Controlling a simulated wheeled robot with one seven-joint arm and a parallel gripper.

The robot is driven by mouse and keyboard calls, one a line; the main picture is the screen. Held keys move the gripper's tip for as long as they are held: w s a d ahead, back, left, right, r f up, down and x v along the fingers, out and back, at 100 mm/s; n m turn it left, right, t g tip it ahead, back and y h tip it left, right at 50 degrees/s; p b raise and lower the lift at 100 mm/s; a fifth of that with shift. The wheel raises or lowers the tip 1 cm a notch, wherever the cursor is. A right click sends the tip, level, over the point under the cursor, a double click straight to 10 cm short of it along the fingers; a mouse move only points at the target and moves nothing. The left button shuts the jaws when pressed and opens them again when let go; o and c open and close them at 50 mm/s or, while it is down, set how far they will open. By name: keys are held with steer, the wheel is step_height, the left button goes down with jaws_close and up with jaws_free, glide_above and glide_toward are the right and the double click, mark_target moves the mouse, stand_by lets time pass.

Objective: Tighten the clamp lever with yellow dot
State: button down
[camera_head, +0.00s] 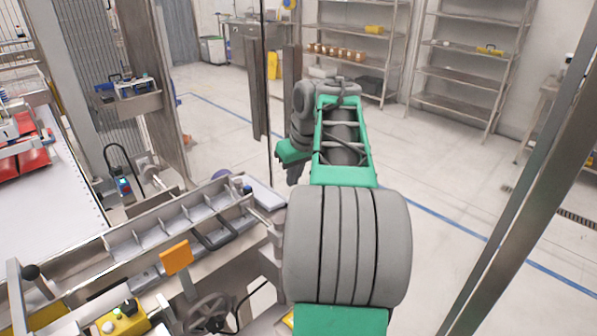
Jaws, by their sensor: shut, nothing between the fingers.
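No clamp lever with a yellow dot can be made out for certain. My green and grey arm (343,245) reaches from the bottom centre up and away to the right of the machine. My gripper does not show; the arm's far links may hide it.
A yellow button box (123,320), a handwheel (208,315) and an orange plate (176,257) crowd the front of the machine. A conveyor (55,195) with red items (30,155) lies left. Shelves (470,75) stand behind. The floor right of my arm is mostly clear.

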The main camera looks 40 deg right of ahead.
steer(key=s+f, duration=0.2)
steer(key=f, duration=0.1)
steer(key=shift+s+a+f, duration=0.25)
steer(key=shift+s+f, duration=0.1)
steer(key=shift+s, duration=0.05)
